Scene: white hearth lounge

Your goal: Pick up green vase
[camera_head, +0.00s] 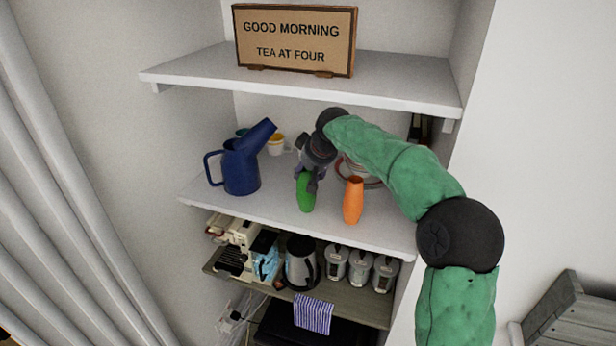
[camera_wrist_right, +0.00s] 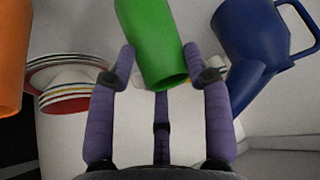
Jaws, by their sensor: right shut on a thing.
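The green vase (camera_head: 306,194) is on the middle white shelf, between a blue watering can and an orange vase. My right gripper (camera_head: 311,178) reaches in from the right and is shut on the vase near its top. In the right wrist view the green vase (camera_wrist_right: 156,45) sits between the two purple fingers of my right gripper (camera_wrist_right: 163,72). The head view does not clearly show whether the vase's base touches the shelf. My left gripper is not in view.
The orange vase (camera_head: 353,200) stands close right of the green one. The blue watering can (camera_head: 240,165) stands to the left, with a cup (camera_head: 275,144) behind. Plates (camera_head: 372,180) are partly hidden behind my arm. The upper shelf (camera_head: 190,70) with a sign (camera_head: 297,40) is overhead.

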